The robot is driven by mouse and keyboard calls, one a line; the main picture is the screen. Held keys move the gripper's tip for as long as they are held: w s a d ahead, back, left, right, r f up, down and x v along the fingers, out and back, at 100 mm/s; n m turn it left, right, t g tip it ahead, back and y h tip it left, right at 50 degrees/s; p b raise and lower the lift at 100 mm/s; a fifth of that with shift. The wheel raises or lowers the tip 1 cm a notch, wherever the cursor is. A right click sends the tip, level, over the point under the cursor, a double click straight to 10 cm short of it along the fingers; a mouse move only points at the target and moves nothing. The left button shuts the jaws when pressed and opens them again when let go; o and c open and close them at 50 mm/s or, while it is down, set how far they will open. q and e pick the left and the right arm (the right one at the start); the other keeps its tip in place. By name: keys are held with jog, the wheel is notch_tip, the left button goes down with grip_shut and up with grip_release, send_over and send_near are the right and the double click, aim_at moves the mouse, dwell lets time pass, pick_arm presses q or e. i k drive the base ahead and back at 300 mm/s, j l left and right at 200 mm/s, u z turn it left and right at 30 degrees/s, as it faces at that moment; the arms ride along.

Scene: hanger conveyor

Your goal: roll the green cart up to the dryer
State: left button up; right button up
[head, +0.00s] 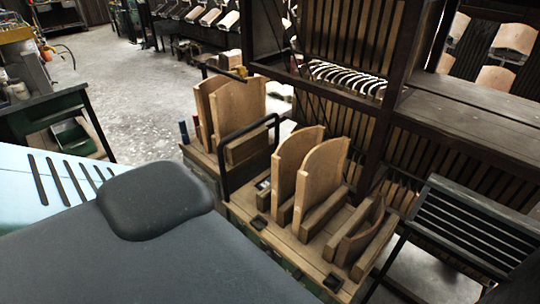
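A low cart with a wooden deck (237,206) stands in the middle and lower right. What shows of its side looks dark green. It carries upright curved wooden panels (319,176) in wooden holders and taller panels (238,107) at its far end. A black bar handle (249,134) rises across its deck. The cart's lower near side is partly hidden by a large dark grey shape in the foreground. No thing in view can be clearly told as the dryer. Neither of my grippers is in view.
A tall dark slatted rack (393,98) stands close behind the cart. A black slatted stand (476,229) is close at the right. A dark green workbench (44,103) stands at the left. Open concrete floor (133,97) lies between bench and cart.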

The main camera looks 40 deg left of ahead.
aim_at(309, 258)
jog(key=u, duration=1.2)
